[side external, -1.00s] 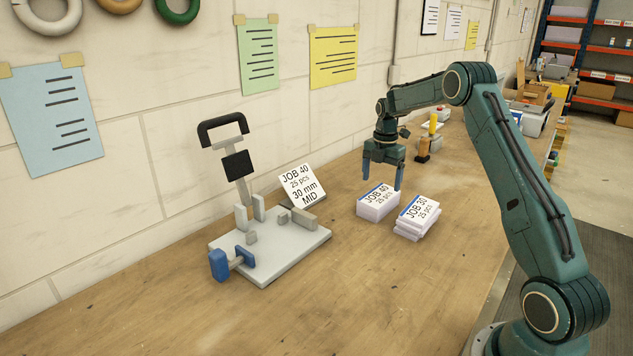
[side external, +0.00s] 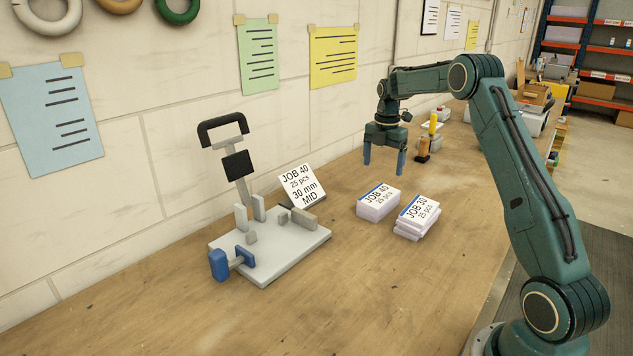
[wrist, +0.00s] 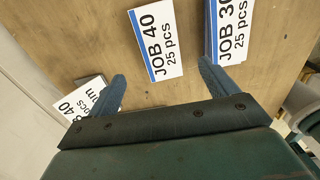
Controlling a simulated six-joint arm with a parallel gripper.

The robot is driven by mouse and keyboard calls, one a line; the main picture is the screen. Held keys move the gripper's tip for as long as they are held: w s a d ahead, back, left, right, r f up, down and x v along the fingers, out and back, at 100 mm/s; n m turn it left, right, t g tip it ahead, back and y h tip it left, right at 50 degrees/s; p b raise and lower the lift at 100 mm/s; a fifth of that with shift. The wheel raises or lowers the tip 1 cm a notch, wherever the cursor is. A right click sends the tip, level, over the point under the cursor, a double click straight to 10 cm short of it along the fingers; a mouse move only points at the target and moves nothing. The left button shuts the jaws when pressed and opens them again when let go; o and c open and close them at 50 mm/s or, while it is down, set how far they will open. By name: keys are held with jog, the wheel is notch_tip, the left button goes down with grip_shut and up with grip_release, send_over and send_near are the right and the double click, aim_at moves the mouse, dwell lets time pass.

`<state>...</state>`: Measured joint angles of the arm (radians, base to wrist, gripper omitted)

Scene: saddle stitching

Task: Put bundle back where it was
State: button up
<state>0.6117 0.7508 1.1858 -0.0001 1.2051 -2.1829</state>
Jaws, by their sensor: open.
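The JOB 40 bundle (side external: 377,204), a white stack with a blue-edged label reading 25 pcs, lies on the wooden table. It also shows in the wrist view (wrist: 156,42), between and beyond my fingertips. The JOB 30 bundle (side external: 416,217) lies just to its right, its layers uneven; in the wrist view it (wrist: 230,28) is partly behind the right finger. My gripper (side external: 384,165) is open and empty, above and behind the JOB 40 bundle, apart from it. The stitching fixture (side external: 290,250) stands to the left with no bundle on its plate.
A tilted card (side external: 302,187) reading JOB 40, 25 pcs, 30 mm, MID stands at the fixture. A blue clamp-like part (side external: 219,265) sits at its front left. An amber bottle-like object (side external: 423,147) stands behind my gripper. The table's front is clear.

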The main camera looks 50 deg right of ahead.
jog(key=s+a+r+m+t, duration=0.1)
jog(key=s+a+r+m, duration=0.35)
jog(key=a+r, duration=0.45)
jog(key=s+a+r+m+t, duration=0.2)
jog(key=s+a+r+m, duration=0.3)
jog(key=a, duration=0.7)
jog(key=s+a+f+m+t, duration=0.1)
jog(key=s+a+m, duration=0.3)
jog(key=s, duration=0.6)
jog(key=s+a+f+m+t, duration=0.1)
jog(key=s+a+m, duration=0.3)
jog(key=s+a, duration=0.4)
jog(key=shift+s+t, duration=0.3)
jog(key=shift+s, duration=0.55)
jog(key=shift+m, duration=0.25)
